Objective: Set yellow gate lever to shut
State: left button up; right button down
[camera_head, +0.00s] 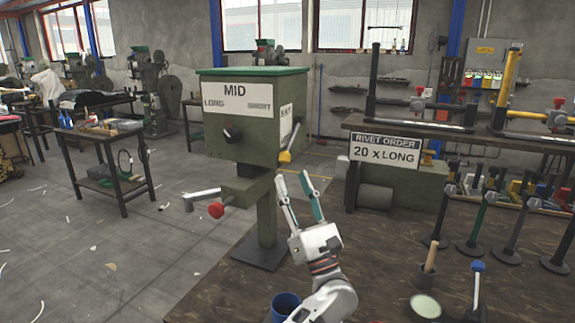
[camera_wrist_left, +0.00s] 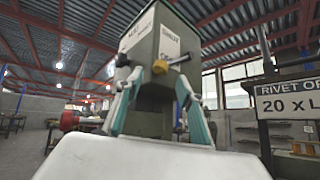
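The green press head (camera_head: 238,125) stands on a column and has a MID / LONG label. My left gripper (camera_head: 292,178) is open and empty, just below and in front of the lever. In the left wrist view the yellow knob (camera_wrist_left: 160,67) shows above and between the spread fingers (camera_wrist_left: 155,92); I cannot tell whether they touch it. My right gripper is not in view.
A red knob (camera_head: 216,210) sticks out from the press's lower left. A bench (camera_head: 455,136) with a RIVET ORDER 20 x LONG sign (camera_head: 385,151) stands at right. A blue cup (camera_head: 286,304) and several stands occupy the near table.

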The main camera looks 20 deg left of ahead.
aim_at(292, 139)
pick_arm(q)
jog(key=p+x, duration=0.1)
jog(key=x, duration=0.4)
jog(key=shift+f, duration=0.1)
